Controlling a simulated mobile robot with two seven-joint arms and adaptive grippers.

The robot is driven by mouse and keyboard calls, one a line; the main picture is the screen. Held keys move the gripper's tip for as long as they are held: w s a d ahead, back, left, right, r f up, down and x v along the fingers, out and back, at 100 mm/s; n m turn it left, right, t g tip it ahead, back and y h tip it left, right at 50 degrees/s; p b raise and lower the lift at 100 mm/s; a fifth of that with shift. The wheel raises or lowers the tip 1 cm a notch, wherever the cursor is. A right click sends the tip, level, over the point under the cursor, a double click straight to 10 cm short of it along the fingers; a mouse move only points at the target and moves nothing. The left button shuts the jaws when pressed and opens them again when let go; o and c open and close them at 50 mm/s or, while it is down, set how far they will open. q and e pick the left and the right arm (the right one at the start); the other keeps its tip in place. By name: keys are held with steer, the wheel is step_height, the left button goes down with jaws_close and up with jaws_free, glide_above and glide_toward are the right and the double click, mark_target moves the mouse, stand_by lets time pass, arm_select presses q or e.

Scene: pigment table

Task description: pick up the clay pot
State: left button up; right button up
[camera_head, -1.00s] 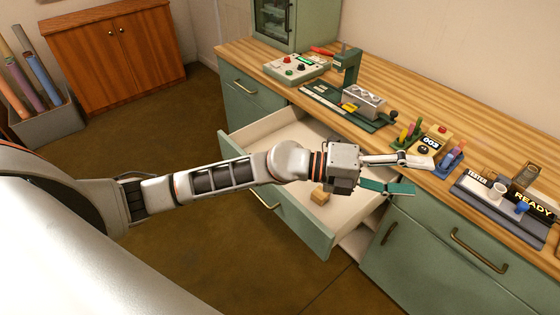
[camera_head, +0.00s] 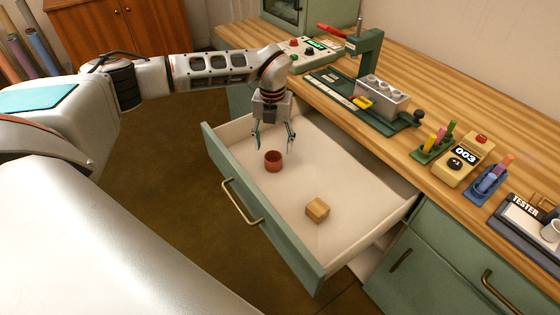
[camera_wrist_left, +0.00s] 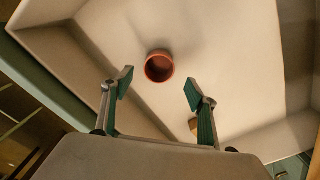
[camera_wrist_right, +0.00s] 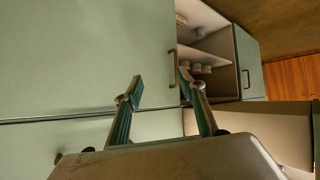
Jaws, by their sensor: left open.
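The clay pot (camera_head: 273,161) is small, reddish-brown and round, and stands upright on the floor of the open drawer (camera_head: 345,163). In the left wrist view the pot (camera_wrist_left: 159,67) shows its open mouth, ahead of the fingertips and between their lines. My left gripper (camera_head: 274,147) points down over the drawer, just above the pot, open and empty; its fingers also show in the left wrist view (camera_wrist_left: 158,88). My right gripper (camera_wrist_right: 162,88) shows only in its wrist view, fingers apart with nothing between them, in front of green cabinet fronts.
A wooden block (camera_head: 317,210) lies in the drawer, nearer its front. The drawer's green front (camera_head: 262,215) and side walls surround the pot. The wooden counter (camera_head: 440,118) behind holds a press (camera_head: 368,55), a counter box (camera_head: 463,160) and pen racks. The drawer's middle is clear.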

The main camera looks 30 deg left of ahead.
mark_target(273, 159)
arm_select(q)
step_height(273, 159, down, 2)
steer(key=shift+s+f, duration=0.15)
steer(key=shift+f, duration=0.05)
step_height(273, 159, down, 4)
steer(key=shift+a+f+b, duration=0.1)
steer(key=shift+f+b, duration=0.1)
steer(key=shift+b, duration=0.35)
steer(key=shift+w+f, duration=0.2)
steer(key=shift+f, duration=0.1)
steer(key=c, duration=1.3)
steer(key=shift+r, duration=0.15)
arm_select(e)
steer(key=shift+s+d+f, duration=0.15)
steer(key=shift+s+f, duration=0.55)
steer(key=shift+f, duration=0.1)
